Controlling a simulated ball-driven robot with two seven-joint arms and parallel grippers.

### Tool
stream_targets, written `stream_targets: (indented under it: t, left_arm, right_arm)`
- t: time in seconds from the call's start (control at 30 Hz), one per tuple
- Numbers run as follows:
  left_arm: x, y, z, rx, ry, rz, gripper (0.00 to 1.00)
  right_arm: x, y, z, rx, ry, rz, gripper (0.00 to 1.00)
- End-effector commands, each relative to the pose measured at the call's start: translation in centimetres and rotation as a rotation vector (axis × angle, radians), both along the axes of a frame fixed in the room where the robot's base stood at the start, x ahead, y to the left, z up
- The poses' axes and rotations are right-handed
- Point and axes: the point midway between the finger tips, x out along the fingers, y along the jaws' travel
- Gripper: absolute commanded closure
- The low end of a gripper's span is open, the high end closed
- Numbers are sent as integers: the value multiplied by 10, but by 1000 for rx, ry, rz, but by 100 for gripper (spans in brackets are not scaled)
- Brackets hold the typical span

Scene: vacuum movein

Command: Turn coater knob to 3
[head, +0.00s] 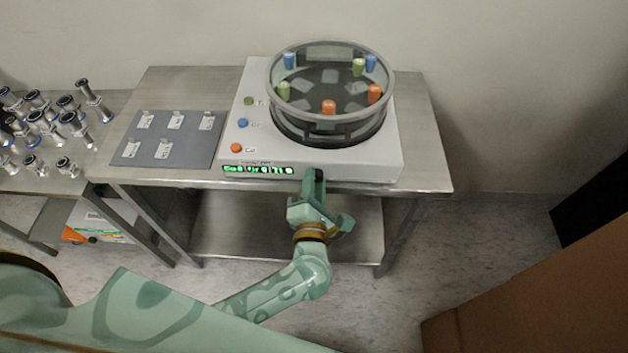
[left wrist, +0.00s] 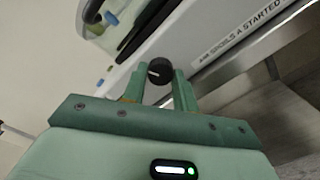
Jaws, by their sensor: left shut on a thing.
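The coater (head: 255,110) is a white box with a round clear-walled chamber on top. A green lit display (head: 258,169) is on its front face. My left gripper (head: 313,180) is at the front face, right of the display, and hides the knob in the head view. In the left wrist view the black round knob (left wrist: 155,72) with a white pointer mark sits between the fingertips of my left gripper (left wrist: 160,80), which is shut on it. The dial numbers cannot be read. My right gripper is not in view.
The coater stands on a metal table (head: 425,150). A grey mat (head: 150,125) with several small labelled packets lies left of it. Several metal pipe fittings (head: 40,118) crowd the left table. Brown panel (head: 540,290) at lower right. Floor right of the table is clear.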

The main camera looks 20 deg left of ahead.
Motion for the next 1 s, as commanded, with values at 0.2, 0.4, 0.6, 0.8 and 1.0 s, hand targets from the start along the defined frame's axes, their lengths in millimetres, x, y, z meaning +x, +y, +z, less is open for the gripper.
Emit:
stream_targets:
  t: [0.2,0.4,0.6,0.8,1.0]
  left_arm:
    - [-1,-1,-2,21,9,-3,94]
    - [-1,-1,-2,21,10,-4,94]
    - [-1,-1,-2,20,9,-3,50]
    - [0,-1,-1,20,7,-1,50]
    - [-1,-2,-1,19,7,-1,50]
  right_arm:
    - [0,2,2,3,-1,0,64]
    - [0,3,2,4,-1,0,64]
    - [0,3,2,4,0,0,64]
    - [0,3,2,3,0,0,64]
    - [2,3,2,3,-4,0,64]
